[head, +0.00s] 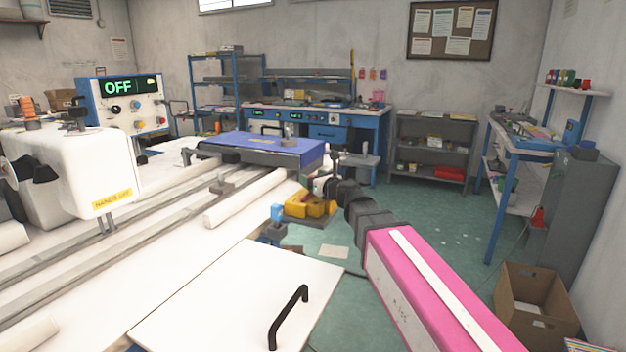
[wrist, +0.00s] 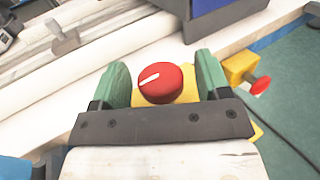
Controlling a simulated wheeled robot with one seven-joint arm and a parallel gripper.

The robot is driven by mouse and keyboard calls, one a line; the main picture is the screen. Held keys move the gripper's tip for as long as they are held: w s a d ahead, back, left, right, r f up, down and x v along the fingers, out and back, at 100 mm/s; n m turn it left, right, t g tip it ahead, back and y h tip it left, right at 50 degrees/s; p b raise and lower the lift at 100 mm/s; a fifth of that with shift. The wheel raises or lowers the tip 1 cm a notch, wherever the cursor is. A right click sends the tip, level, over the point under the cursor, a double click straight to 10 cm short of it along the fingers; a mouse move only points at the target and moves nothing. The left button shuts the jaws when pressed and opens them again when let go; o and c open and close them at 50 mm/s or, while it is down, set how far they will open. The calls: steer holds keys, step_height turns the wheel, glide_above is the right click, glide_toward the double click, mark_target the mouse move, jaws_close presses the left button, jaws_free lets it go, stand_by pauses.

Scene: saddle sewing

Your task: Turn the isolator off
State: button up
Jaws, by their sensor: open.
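The isolator is a round red knob (wrist: 160,84) with a white pointer line, on a yellow housing (wrist: 187,84) in the wrist view. The pointer line lies toward the knob's left side, nearly level, tilted slightly up to the right. My gripper (wrist: 161,66) is open, with one green finger on each side of the knob. A gap shows on each side in this view; I cannot tell the depth between fingers and knob. In the head view yellow housing (head: 305,206) shows at the bench edge by my wrist, the knob not clearly visible.
A second yellow box with a red button (wrist: 260,86) sits just right of my gripper. A blue-topped carriage (head: 262,147) stands on rails behind. The control box display (head: 130,87) reads OFF. A white panel with a black handle (head: 288,318) is in front. Green floor lies to the right.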

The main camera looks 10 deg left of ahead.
steer(key=v, duration=1)
steer(key=shift+s+d, duration=0.2)
steer(key=shift+d, duration=0.05)
